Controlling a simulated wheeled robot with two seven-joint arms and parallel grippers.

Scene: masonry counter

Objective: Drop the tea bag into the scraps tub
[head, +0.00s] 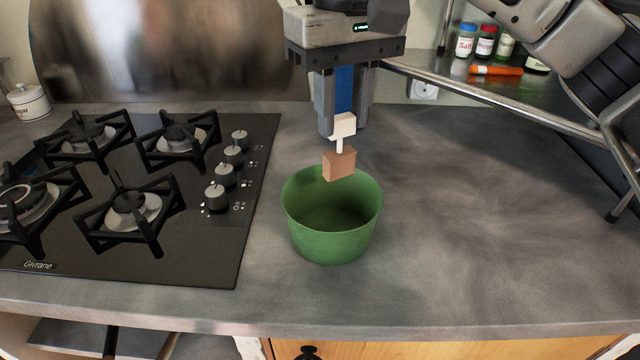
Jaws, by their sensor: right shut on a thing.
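The tea bag (339,165) is a small brown block hanging from a white string and white tag (344,126). My right gripper (341,128) comes down from the top of the head view and is shut on the tea bag by its tag. The tea bag hangs over the back part of the mouth of the green scraps tub (333,243). The tub stands upright on the grey counter, and its visible inside looks empty. My left gripper is not in view.
A black gas hob (215,263) with pan supports and knobs lies left of the tub. A metal shelf (470,86) at the back right holds several spice jars (466,42) and an orange item (496,71). The counter (460,220) right of the tub is clear.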

